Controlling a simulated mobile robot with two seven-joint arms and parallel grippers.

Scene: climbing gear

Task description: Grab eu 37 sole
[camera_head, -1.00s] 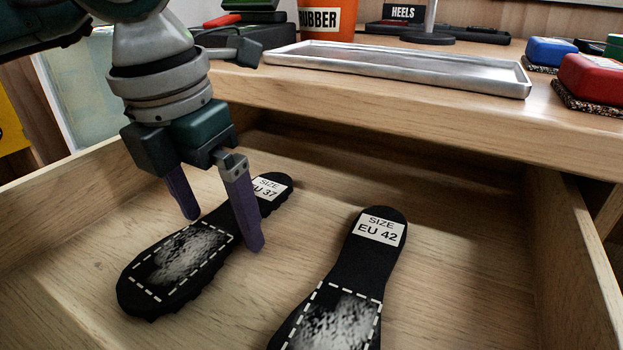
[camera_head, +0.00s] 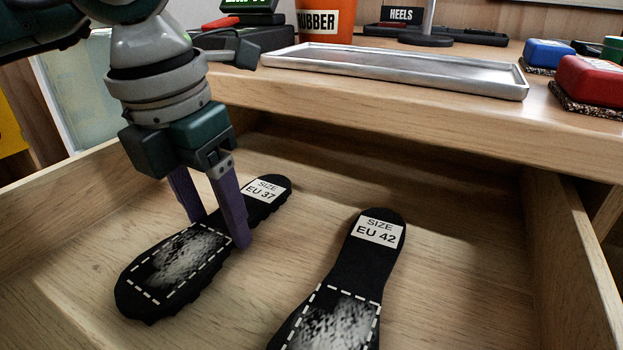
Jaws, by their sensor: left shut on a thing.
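The EU 37 sole (camera_head: 180,262) is black with a dashed white outline, a grey patch and a white size label. It lies in the open drawer at the left, its label end pointing up and right. My left gripper (camera_head: 219,232) reaches down over the sole's middle, with one purple finger on each side. It is shut on the sole, which appears to rest on the drawer floor still. The EU 42 sole (camera_head: 352,275) lies to the right, its lower end cut off by the frame. My right gripper is not in view.
The wooden drawer's right wall (camera_head: 572,260) and the tabletop edge (camera_head: 400,120) bound the space. On the table are a metal tray (camera_head: 400,72), an orange RUBBER container (camera_head: 325,20), a HEELS box (camera_head: 402,15), and red (camera_head: 592,80) and blue (camera_head: 550,52) blocks.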

